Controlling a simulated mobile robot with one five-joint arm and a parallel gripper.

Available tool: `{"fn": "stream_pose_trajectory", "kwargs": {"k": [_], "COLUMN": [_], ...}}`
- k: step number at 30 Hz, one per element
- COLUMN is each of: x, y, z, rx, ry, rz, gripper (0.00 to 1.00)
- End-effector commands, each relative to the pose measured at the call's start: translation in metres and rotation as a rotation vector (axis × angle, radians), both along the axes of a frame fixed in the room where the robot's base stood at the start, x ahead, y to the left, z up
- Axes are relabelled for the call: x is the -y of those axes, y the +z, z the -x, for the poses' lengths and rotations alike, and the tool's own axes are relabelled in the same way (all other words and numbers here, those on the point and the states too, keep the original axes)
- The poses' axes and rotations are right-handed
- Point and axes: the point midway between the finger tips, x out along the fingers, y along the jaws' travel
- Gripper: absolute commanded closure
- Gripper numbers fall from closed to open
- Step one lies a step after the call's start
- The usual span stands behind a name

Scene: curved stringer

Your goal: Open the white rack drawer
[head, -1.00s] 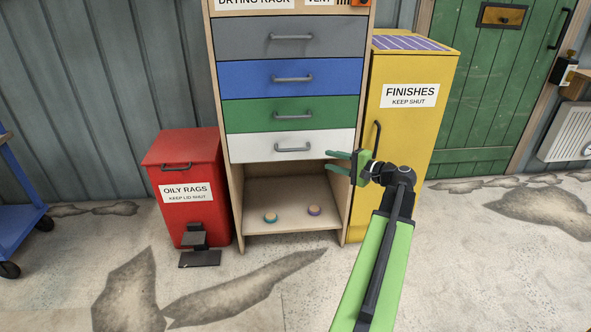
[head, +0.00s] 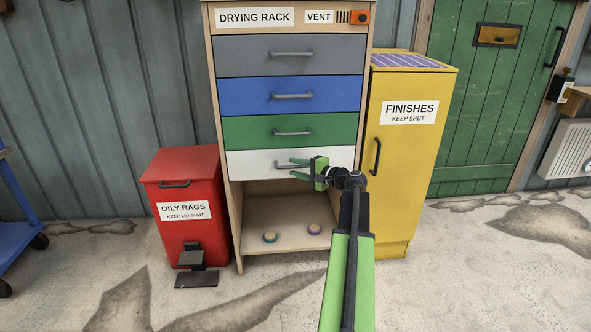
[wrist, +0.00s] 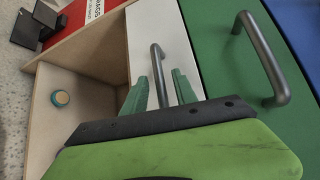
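The white rack drawer (head: 250,164) is the lowest of the drawers in the drying rack and looks closed. Its grey bar handle (head: 281,166) is partly hidden behind my gripper (head: 299,168). My gripper is open, with its two green fingers pointing left at the handle in the head view. In the wrist view, the white drawer (wrist: 165,30) shows its handle (wrist: 157,62) standing between the two spread fingertips of my gripper (wrist: 160,85). I cannot tell whether either finger touches the handle.
Green (head: 240,131), blue (head: 235,95) and grey drawers (head: 240,55) are above, all closed. Below is an open shelf (head: 285,215) with two small round items. A red oily rags bin (head: 185,230) stands left, a yellow finishes cabinet (head: 410,150) right.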

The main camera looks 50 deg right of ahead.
Motion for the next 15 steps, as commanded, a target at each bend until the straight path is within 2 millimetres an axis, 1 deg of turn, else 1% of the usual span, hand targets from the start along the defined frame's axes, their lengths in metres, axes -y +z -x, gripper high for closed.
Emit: {"fn": "stream_pose_trajectory", "kwargs": {"k": [1,3,11,15], "x": [-0.0002,-0.001,-0.0016,-0.0017], "y": [-0.0011,-0.0014,-0.0011,-0.001], "z": [-0.005,-0.0085,-0.0097,-0.0096], "rx": [0.0,0.0,0.0,0.0], "ry": [0.001,0.001,0.0,0.001], "rz": [0.0,0.0,0.0,0.0], "gripper": [0.66,0.66,0.66,0.83]}}
